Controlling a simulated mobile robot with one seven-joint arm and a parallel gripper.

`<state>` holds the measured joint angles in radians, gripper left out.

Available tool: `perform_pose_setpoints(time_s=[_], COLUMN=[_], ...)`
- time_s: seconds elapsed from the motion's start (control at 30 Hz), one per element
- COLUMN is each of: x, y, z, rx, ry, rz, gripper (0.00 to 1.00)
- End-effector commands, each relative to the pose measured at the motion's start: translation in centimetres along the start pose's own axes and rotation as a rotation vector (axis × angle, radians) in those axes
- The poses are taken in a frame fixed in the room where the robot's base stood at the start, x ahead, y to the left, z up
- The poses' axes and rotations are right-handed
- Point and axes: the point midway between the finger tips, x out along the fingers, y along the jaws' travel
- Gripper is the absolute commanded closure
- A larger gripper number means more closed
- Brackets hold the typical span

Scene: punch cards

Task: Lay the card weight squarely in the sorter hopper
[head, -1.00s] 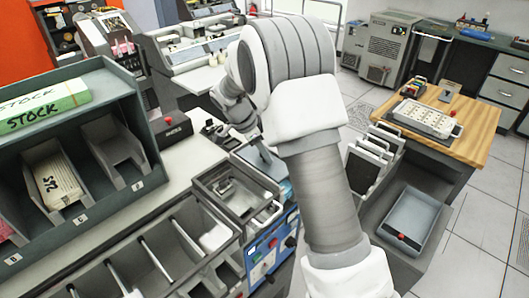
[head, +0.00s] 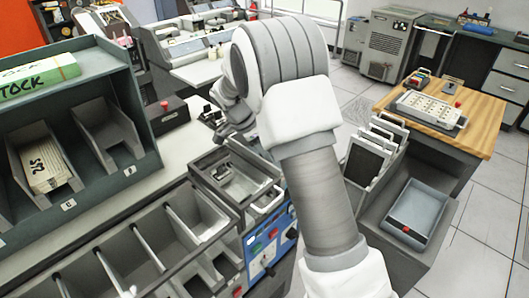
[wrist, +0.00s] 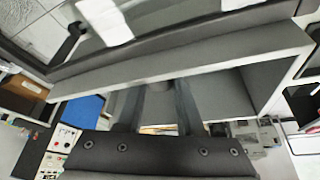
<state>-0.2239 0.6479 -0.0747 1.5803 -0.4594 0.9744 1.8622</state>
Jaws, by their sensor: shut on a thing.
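In the wrist view my gripper (wrist: 156,92) has its two dark fingers reaching up to a long grey piece, which looks like the card weight (wrist: 180,68). The fingers are shut on it; the exact contact is hard to make out. In the head view my arm hides both the fingers and the card weight. The sorter hopper appears to be the grey open tray (head: 203,171) on top of the blue-fronted machine, just left of my forearm. A small metal part lies inside it. I cannot tell how squarely the weight sits relative to it.
A row of grey compartments (head: 128,246) lies front left, below a shelf unit with card bins (head: 103,132). Right of my arm stand a rack of upright dark plates (head: 370,158) and a blue-grey tray (head: 418,212). A wooden-topped desk (head: 470,103) is behind them.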

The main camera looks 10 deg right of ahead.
Motion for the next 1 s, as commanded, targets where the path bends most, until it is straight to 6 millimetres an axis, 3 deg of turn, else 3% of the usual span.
perform_pose_setpoints(time_s=[0.2,0.23,0.4,0.77,1.0], x=[-0.1,-0.1,-0.1,-0.3,-4.2], y=[0.0,0.0,0.0,0.0,-0.1], z=[-0.1,-0.1,-0.1,0.0,0.0], rx=[0.0,0.0,0.0,-0.001,-0.001], ry=[0.001,0.001,0.001,0.0,0.001], rz=[-0.001,-0.001,-0.001,0.0,-0.005], gripper=[1.0,0.6,0.3,0.29,0.29])
